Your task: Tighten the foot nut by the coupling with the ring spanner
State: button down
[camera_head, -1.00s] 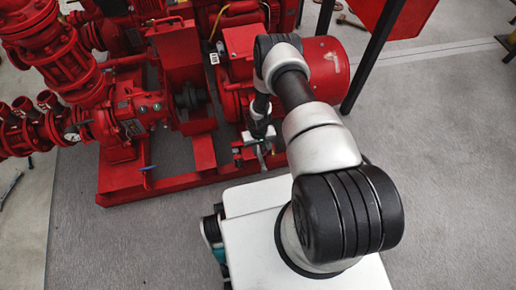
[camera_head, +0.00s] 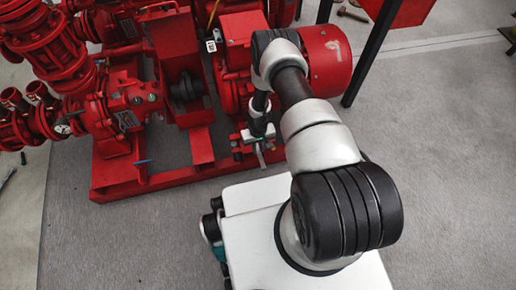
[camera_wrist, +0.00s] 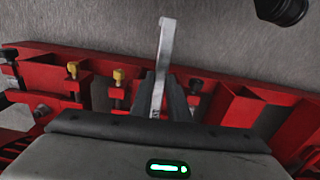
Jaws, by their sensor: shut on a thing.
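My gripper (camera_head: 262,134) is shut on a grey spanner (camera_wrist: 158,67), low beside the motor foot. In the wrist view, the dark gripper fingers (camera_wrist: 165,98) clasp the spanner, and its grey length reaches past them toward the top. The ring end cannot be made out. Two yellow-topped bolts stand on the red base frame left of the spanner, one nearer (camera_wrist: 117,75) and one farther left (camera_wrist: 72,68). The spanner appears apart from both. The coupling (camera_head: 187,86) sits between the pump and the red motor (camera_head: 322,62). Which bolt is the foot nut by the coupling cannot be told.
The red base frame (camera_head: 128,186) runs below the pump (camera_head: 122,112). A dark post (camera_head: 368,55) stands right of the motor. Open grey floor (camera_head: 440,160) is at the right.

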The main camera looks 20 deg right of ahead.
jog(key=shift+f+b, duration=0.45)
jog(key=shift+f, duration=0.95)
dwell(0.4)
jog(key=shift+w+a+m, duration=0.35)
jog(key=shift+a+m, duration=0.7)
jog(key=shift+a, duration=0.3)
jog(key=shift+w+a+m, duration=0.35)
jog(key=shift+a+m, duration=0.75)
jog(key=shift+a, duration=0.2)
jog(key=shift+w+a+m, duration=0.35)
jog(key=shift+a+m, duration=0.7)
jog(key=shift+a, duration=0.3)
jog(key=w+a+m, duration=0.5)
jog(key=m, duration=0.1)
jog(key=shift+w+a, duration=0.2)
jog(key=shift+w, duration=0.1)
